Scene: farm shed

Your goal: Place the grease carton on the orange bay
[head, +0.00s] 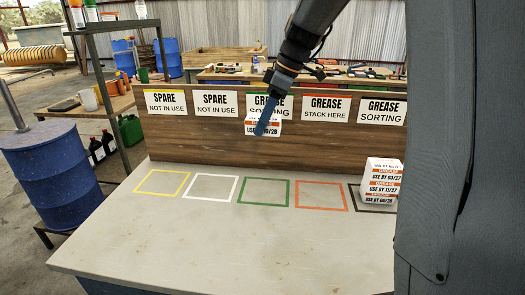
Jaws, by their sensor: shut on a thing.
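My gripper (266,126) is shut on a white and orange grease carton (250,127), held in the air in front of the backboard, roughly above the far side of the green bay. Its label is partly hidden by the blue finger; the date seems to end in 28. Several grease cartons (382,183) stand stacked in the dark bay (357,206) at the right, with dates 03/27, 11/27 and 06/28 from top down.
The green bay (239,191), white bay (185,187) and yellow bay (138,181) are empty. The wooden backboard (210,135) rises along the table's back edge. The table's front (210,250) is clear. A blue drum (50,175) stands left.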

